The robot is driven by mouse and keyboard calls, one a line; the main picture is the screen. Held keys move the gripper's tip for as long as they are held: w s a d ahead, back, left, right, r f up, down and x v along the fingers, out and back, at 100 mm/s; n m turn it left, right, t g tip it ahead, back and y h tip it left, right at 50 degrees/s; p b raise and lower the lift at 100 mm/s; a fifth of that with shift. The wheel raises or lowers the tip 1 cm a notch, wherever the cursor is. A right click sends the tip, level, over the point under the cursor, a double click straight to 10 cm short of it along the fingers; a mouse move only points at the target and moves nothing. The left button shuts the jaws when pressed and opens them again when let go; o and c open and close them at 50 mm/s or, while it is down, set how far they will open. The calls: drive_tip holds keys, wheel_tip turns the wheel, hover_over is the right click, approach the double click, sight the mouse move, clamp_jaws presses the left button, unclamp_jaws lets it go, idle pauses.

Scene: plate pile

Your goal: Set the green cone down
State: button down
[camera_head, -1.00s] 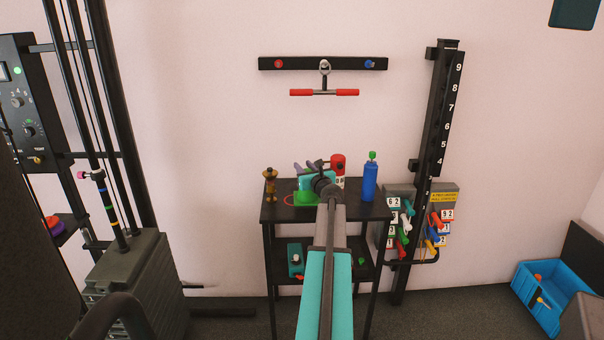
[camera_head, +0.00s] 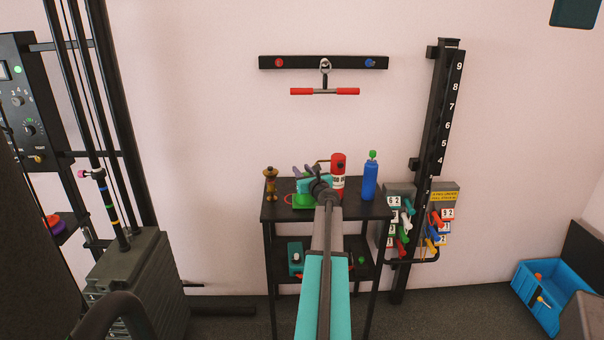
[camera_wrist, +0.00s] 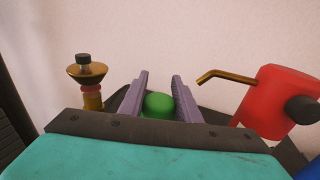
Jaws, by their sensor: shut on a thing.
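The green cone (camera_wrist: 159,104) shows as a rounded green top between the two purple fingers of my gripper (camera_wrist: 160,88) in the wrist view. My gripper is shut on it. I cannot tell whether the cone touches the shelf.
A bronze post-like object (camera_head: 270,184) stands left of the cone. A red spouted can (camera_head: 338,177) and a blue bottle (camera_head: 370,180) stand to its right. The wall is close behind. A weight stack (camera_head: 130,280) stands at left, a blue crate (camera_head: 535,296) at right.

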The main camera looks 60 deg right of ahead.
drive_tip(key=shift+f, duration=0.25)
drive_tip(key=c, duration=1.3)
unclamp_jaws()
drive_tip(key=shift+r, duration=0.1)
drive_tip(key=b+v, duration=0.1)
drive_tip(key=v, duration=1.1)
